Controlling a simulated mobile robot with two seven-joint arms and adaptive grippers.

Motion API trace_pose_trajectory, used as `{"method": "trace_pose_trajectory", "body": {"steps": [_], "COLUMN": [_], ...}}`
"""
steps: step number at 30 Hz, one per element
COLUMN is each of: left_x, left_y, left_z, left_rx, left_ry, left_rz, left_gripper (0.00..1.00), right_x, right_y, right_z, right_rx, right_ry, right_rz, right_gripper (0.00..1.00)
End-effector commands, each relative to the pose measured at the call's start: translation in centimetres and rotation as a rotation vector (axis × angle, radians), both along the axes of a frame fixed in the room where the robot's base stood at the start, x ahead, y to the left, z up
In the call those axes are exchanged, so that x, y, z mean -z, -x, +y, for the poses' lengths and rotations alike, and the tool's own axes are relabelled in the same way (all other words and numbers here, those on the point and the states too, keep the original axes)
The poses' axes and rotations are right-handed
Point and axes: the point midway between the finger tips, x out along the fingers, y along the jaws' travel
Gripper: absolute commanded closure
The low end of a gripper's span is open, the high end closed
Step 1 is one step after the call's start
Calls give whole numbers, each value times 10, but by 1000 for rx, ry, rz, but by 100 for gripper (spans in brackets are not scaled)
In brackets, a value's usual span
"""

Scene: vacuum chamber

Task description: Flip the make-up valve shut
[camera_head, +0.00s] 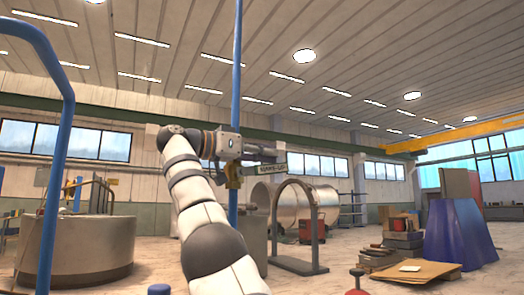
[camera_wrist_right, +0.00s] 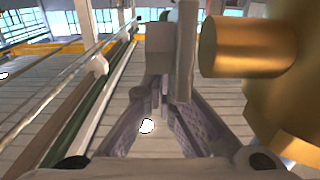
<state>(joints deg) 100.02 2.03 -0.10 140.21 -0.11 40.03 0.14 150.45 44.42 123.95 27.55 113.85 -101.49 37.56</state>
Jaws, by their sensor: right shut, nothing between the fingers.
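A blue vertical pipe (camera_head: 236,75) rises in the middle of the head view. A small brass valve body (camera_head: 232,177) sits on it, and a tag plate (camera_head: 272,168) with small, blurred lettering stands out to its right. My right gripper (camera_head: 246,150) is at the valve's height, shut and empty, overlapping the pipe in the picture. In the right wrist view, the brass body (camera_wrist_right: 265,85) fills the right side, close beside my fingers. A grey upright piece shows at the fingertips; I cannot tell whether it is the valve's lever or a finger. My left gripper is not in view.
Another blue pipe (camera_head: 62,130) bends along the left. A round metal tank (camera_head: 75,248) stands at left. A large steel cylinder (camera_head: 302,203) and a grey arch frame (camera_head: 312,225) lie behind the arm. Cardboard (camera_head: 415,270) and a blue stand (camera_head: 458,235) are at right.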

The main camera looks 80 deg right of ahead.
Motion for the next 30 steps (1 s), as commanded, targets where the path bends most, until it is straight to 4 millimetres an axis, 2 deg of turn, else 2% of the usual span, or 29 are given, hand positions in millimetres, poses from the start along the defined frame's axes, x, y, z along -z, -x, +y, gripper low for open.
{"method": "trace_pose_trajectory", "body": {"steps": [12, 30], "left_x": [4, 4], "left_y": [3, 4], "left_z": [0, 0], "left_rx": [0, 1], "left_ry": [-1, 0], "left_rz": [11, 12], "left_gripper": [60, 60], "right_x": [5, 5], "right_y": [10, 11], "right_z": [-3, -3], "right_rx": [1, 1], "right_ry": [1, 0], "right_rz": [2, 2], "right_gripper": [100, 100]}}
